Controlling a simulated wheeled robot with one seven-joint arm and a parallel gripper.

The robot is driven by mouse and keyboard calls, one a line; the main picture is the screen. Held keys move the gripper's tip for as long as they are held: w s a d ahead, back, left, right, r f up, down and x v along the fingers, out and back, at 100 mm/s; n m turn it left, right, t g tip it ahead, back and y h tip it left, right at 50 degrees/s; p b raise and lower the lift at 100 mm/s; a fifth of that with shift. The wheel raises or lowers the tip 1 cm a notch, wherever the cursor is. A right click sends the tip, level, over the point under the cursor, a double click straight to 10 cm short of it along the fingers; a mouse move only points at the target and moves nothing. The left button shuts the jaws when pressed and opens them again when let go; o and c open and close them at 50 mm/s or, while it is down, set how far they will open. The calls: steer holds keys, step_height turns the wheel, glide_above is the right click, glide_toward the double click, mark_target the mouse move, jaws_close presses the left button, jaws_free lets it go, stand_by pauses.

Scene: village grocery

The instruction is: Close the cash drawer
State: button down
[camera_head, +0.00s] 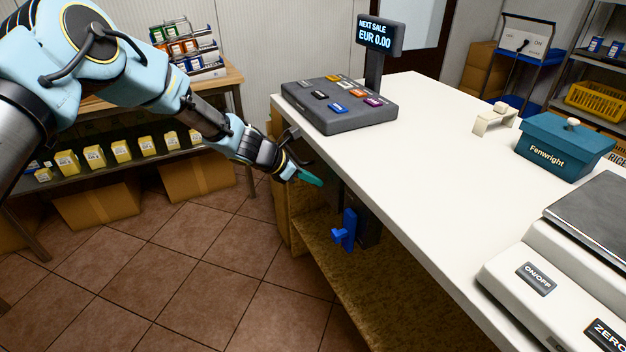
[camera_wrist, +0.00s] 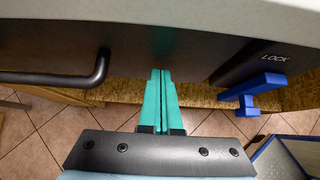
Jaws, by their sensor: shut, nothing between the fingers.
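The cash drawer (camera_wrist: 130,55) shows in the wrist view as a dark front under the pale counter edge, with a black bar handle (camera_wrist: 60,78) at left. My gripper (camera_wrist: 161,73) is shut and empty. Its teal fingertips point at the drawer front, right of the handle; I cannot tell whether they touch it. To the right is a dark panel marked LOCK with a blue lever (camera_wrist: 255,92). In the head view my gripper (camera_head: 318,180) is at the counter's left edge, and the blue lever (camera_head: 345,232) hangs below. The counter hides most of the drawer there, so how far it stands out is unclear.
The white counter (camera_head: 430,150) carries a dark register keypad (camera_head: 340,105), a teal Fenwright box (camera_head: 563,150) and a scale (camera_head: 560,270). A wooden shelf (camera_head: 350,275) lies below the counter. The tiled floor (camera_head: 190,270) left of it is clear.

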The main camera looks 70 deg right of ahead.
steer(key=w+a+f+b+v, duration=0.1)
steer(key=b+v, duration=0.1)
steer(key=v, duration=1)
steer(key=shift+w+f, duration=0.2)
steer(key=shift+w, duration=0.1)
steer(key=shift+w+a, duration=0.1)
steer(key=shift+a, duration=0.05)
steer(key=w+a+r+m+t+y, duration=0.1)
steer(key=w+a+r+m+t, duration=0.1)
steer(key=w+a, duration=0.7)
steer(key=w+a+r+m+t+y, duration=0.15)
steer(key=w+a, duration=0.45)
steer(key=a, duration=0.6)
steer(key=w+a+r+m+t+y, duration=0.1)
steer(key=w+a+r+m+t, duration=0.15)
steer(key=w+a, duration=0.65)
steer(key=s+a+r+m+t+y, duration=0.1)
steer(key=s+a+m+y, duration=0.1)
steer(key=a, duration=1.4)
steer(key=s+a+r+m+y, duration=0.1)
steer(key=s+a+r+m, duration=0.1)
steer(key=a, duration=1.4)
steer(key=shift+s+a+m+t+y, duration=0.25)
steer(key=shift+s+m+t+y, duration=0.15)
steer(key=shift+s+m, duration=0.3)
steer(key=c, duration=1.6)
jaws_free()
steer(key=shift+s, duration=0.1)
